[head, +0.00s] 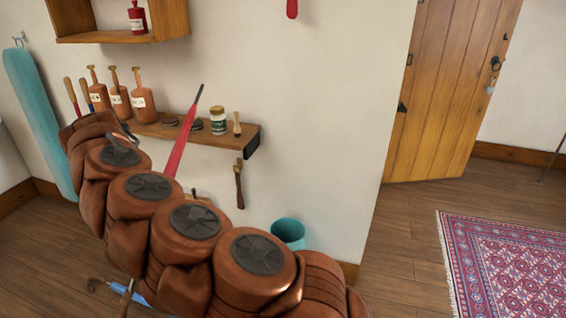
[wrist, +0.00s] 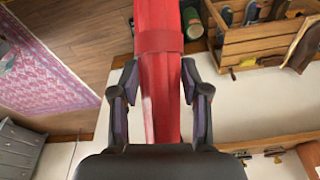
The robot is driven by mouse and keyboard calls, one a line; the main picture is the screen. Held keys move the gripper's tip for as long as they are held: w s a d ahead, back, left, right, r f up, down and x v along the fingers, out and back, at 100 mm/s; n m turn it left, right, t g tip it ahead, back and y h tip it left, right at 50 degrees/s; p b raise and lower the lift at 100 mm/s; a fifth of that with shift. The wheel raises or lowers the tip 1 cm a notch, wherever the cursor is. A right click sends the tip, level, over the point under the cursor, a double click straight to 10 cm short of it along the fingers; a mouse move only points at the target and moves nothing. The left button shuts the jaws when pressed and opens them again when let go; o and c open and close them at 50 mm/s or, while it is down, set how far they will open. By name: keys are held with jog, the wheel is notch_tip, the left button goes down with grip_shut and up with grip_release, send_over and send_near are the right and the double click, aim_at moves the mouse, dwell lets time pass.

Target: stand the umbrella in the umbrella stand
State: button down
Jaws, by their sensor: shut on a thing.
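The red umbrella (head: 184,140) shows in the head view beyond my brown arm, tilted, with its dark narrow end up and to the right. Its lower part is hidden behind the arm. In the wrist view my gripper (wrist: 160,98) is shut on the umbrella (wrist: 160,70), with a finger on each side of the red cloth.
A wooden wall shelf (head: 250,140) holds brown bottles (head: 142,97), a jar (head: 218,121) and a brush. Another brush (head: 239,184) hangs below. A teal ironing board (head: 40,120) leans at left. Bare floor and a patterned rug (head: 510,265) lie right, before a wooden door (head: 450,90).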

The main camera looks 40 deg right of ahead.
jog(key=f+n+t+b, duration=0.1)
jog(key=n, duration=0.1)
jog(key=f+n+t+h+b, duration=0.1)
jog(key=f+n+b, duration=0.1)
jog(key=shift+s+f+h, duration=0.1)
jog(key=shift+s+h, duration=0.1)
jog(key=shift+h, duration=0.1)
jog(key=shift+f+n+t+b, duration=0.55)
jog(key=shift+n+b, duration=0.25)
jog(key=shift+n, duration=0.2)
jog(key=shift+s+f+n+t+b, duration=0.1)
jog(key=shift+f+n+t+b, duration=0.65)
jog(key=shift+n+t+b, duration=0.3)
notch_tip(320, 180, down, 6)
jog(key=n+t+y+b, duration=0.3)
jog(key=n+t+b, duration=0.1)
jog(key=n+b, duration=0.2)
jog(key=shift+s+b, duration=0.35)
jog(key=shift+b, duration=0.1)
jog(key=shift+f+y, duration=0.3)
